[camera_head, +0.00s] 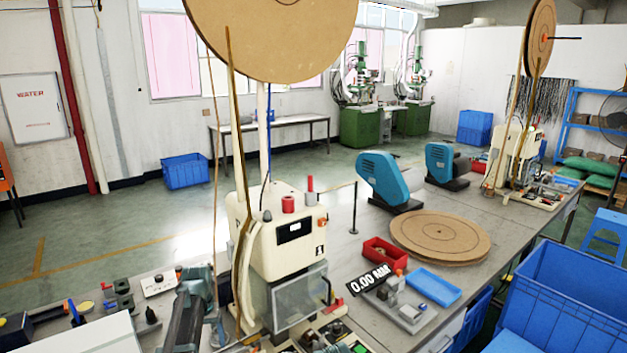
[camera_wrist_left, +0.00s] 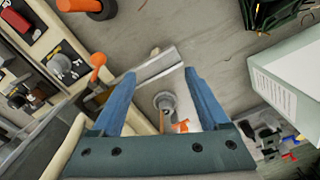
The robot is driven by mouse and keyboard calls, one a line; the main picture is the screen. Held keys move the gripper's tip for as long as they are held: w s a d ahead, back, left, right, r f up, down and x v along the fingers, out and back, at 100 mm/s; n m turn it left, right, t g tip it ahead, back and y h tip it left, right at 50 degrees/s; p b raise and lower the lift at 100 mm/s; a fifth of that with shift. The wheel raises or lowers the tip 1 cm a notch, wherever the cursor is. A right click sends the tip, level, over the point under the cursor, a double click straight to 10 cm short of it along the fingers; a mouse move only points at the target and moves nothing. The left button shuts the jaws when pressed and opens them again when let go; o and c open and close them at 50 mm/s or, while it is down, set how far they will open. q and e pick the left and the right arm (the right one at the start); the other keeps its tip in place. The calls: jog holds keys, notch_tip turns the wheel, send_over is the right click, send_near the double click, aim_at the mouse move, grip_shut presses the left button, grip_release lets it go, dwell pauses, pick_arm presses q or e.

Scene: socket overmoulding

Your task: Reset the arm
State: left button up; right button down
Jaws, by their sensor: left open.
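My left arm comes in at the bottom of the head view, left of the cream machine (camera_head: 288,235). My left gripper (camera_head: 195,272) is small and partly unclear there. In the left wrist view the left gripper (camera_wrist_left: 160,85) is open, its two blue fingers apart with nothing held between them. Below and beyond the fingers are a grey metal bar (camera_wrist_left: 160,62), a round grey post (camera_wrist_left: 164,101) and an orange-handled part (camera_wrist_left: 98,62) on the bench. My right gripper is not in view.
A red bin (camera_head: 384,252), a blue tray (camera_head: 433,286) and a round brown disc (camera_head: 440,236) lie on the bench right of the machine. A large disc (camera_head: 270,35) hangs above it. Blue crates (camera_head: 565,300) stand at the lower right. Small tools crowd the bench at left.

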pick_arm(q)
jog(key=s+d+m+y, duration=0.1)
jog(key=s+d+m, duration=0.5)
jog(key=s+d, duration=1.7)
jog(key=shift+s+d+r, duration=0.2)
jog(key=shift+s+d, duration=0.1)
jog(key=shift+s, duration=0.55)
